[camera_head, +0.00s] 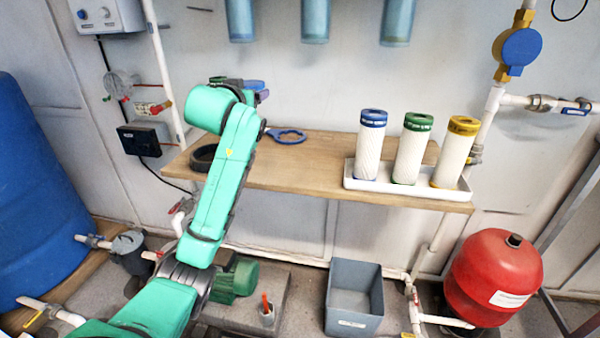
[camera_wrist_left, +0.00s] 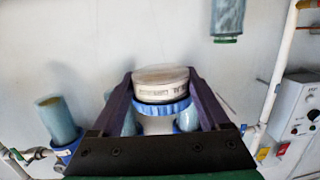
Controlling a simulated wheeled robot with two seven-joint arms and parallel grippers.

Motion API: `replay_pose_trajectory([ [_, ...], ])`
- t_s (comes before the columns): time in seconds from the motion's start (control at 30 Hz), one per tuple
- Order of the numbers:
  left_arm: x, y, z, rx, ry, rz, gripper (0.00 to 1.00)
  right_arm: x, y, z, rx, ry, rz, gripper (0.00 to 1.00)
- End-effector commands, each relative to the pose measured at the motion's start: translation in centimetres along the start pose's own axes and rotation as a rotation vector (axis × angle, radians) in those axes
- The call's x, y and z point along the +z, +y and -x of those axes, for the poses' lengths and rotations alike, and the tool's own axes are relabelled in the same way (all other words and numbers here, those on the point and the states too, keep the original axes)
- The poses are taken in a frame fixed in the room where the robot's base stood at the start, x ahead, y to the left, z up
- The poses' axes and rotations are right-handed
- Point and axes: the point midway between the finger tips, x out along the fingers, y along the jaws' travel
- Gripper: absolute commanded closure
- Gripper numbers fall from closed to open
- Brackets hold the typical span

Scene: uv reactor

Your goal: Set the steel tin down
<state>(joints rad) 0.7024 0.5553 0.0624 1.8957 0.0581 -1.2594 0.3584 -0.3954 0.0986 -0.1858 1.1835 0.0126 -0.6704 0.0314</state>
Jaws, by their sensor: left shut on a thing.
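My left gripper (camera_wrist_left: 160,88) is shut on the steel tin (camera_wrist_left: 160,76), a short, pale round tin with a printed label band, between two dark purple fingers in the left wrist view. A blue ribbed ring (camera_wrist_left: 163,108) shows just past the tin; I cannot tell whether they touch. In the head view my left gripper (camera_head: 258,90) is up by the wall, above the back left of the wooden shelf (camera_head: 310,165). My own wrist hides most of it there, and the tin does not show. My right gripper is not in view.
A white tray (camera_head: 405,187) with three white cartridges (camera_head: 368,150) stands at the shelf's right end. A dark ring (camera_head: 203,158) and a blue ring tool (camera_head: 287,136) lie at its left. Blue housings (camera_head: 316,18) hang above. The shelf's middle is clear.

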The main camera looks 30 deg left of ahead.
Motion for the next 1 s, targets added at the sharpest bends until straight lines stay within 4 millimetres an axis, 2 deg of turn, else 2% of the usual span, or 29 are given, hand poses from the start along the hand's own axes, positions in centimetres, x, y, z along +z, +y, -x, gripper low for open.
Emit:
replay_pose_trajectory([
  [0.17,5.8,0.0,-0.8,0.002,-0.008,-0.004,0.91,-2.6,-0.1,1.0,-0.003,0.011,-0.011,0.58],
  [0.4,13.4,-0.1,-1.9,0.001,-0.006,-0.003,0.91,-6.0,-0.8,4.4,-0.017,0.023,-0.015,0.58],
  [0.57,15.9,-0.1,-2.3,0.0,-0.003,-0.002,0.91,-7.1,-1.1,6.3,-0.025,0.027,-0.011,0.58],
  [0.7,18.6,-0.1,-2.7,0.0,-0.004,-0.003,0.91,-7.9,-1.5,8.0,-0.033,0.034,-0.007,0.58],
  [0.8,19.1,-0.1,-2.7,0.0,-0.001,-0.002,0.91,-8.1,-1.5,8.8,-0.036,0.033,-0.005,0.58],
  [1.0,19.0,-0.1,-2.7,0.0,-0.001,-0.002,0.91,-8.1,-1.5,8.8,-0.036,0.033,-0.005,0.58],
])
